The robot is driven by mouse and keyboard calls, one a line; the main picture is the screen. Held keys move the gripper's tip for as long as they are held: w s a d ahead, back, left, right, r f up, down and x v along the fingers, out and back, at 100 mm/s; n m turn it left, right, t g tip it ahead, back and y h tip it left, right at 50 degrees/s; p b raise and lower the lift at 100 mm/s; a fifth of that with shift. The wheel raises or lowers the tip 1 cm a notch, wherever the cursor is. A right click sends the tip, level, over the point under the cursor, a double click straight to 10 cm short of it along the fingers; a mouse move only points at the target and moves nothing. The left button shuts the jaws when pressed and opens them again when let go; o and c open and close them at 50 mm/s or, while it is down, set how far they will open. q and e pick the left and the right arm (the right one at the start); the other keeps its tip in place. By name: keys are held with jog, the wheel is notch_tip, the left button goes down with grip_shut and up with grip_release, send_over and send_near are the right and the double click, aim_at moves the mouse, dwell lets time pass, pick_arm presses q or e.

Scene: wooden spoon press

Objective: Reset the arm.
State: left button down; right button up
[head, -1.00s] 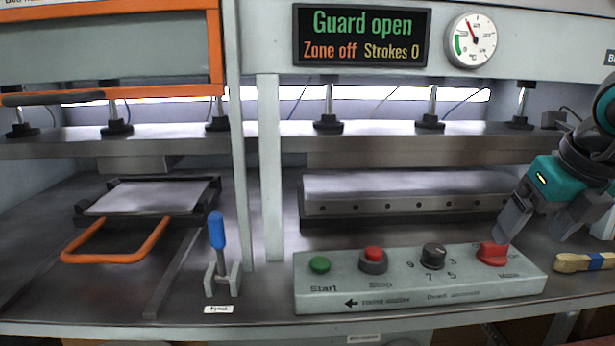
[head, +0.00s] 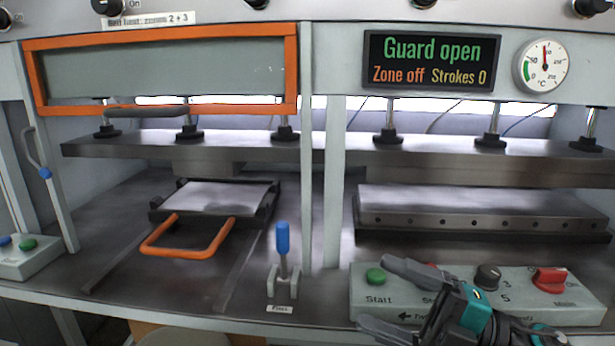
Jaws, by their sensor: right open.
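My right gripper (head: 373,290) is open and empty. Its arm comes in from the lower right, and its two dark fingers point left, in front of the control panel. It hides the red stop button almost wholly and part of the panel's lettering. The grey control panel (head: 590,312) carries a green Start button (head: 376,276), a black dial (head: 487,277) and a red main switch (head: 550,280). I cannot tell whether the fingers touch the panel. My left gripper is not in view.
An orange-framed guard (head: 170,68) is raised; the display (head: 430,61) reads "Guard open". A flat tray (head: 215,196) with an orange handle (head: 188,252) sits left. A blue-topped lever (head: 282,240) stands upright. A second button box (head: 32,257) is far left.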

jog(key=d+f+m+t+h+p, duration=0.1)
jog(key=d+f+m+t+h, duration=0.3)
jog(key=f+m+h, duration=0.55)
jog(key=d+f+m+t+h+p, duration=0.15)
jog(key=f+m+t+h, duration=0.45)
jog(key=m, duration=0.6)
jog(key=s+d+f+m+g+h, duration=0.1)
jog(key=s+f+m+g, duration=0.4)
jog(key=s+f, duration=0.6)
notch_tip(320, 180, down, 3)
jog(key=shift+d+f+m+g+h, duration=0.2)
jog(key=shift+m+g+h, duration=0.2)
jog(key=shift+g, duration=0.2)
